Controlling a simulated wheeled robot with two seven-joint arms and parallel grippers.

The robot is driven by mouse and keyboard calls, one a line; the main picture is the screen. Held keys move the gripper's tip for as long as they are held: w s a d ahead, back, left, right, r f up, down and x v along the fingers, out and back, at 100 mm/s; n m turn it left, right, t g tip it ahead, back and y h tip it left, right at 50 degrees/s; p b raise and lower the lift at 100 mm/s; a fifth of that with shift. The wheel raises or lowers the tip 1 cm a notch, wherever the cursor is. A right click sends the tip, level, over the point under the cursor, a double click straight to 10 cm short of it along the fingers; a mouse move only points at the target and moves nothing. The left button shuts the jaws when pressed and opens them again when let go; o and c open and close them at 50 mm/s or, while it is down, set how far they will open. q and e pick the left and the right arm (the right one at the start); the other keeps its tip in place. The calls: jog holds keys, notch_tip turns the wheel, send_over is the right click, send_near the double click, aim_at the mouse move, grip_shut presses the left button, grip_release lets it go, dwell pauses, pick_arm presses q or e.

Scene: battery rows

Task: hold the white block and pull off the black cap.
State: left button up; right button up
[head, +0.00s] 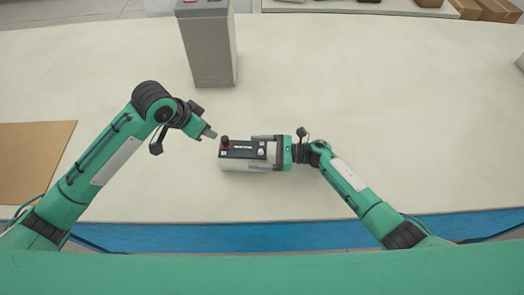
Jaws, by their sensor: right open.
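The white block (238,166) lies on the pale table, with a dark top face. The black cap (225,140) stands upright at its left end, with red around its base. A bare light-coloured post shows near the block's right end. My right gripper (264,153) is open, with one finger along the far side of the block and one along the near side. Whether the fingers touch the block is too small to tell.
A tall grey box (210,50) stands behind the block. A brown board (32,160) lies at the left of the table (370,100). A blue strip (270,236) runs along the table's front edge.

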grip_shut()
dwell(1.0)
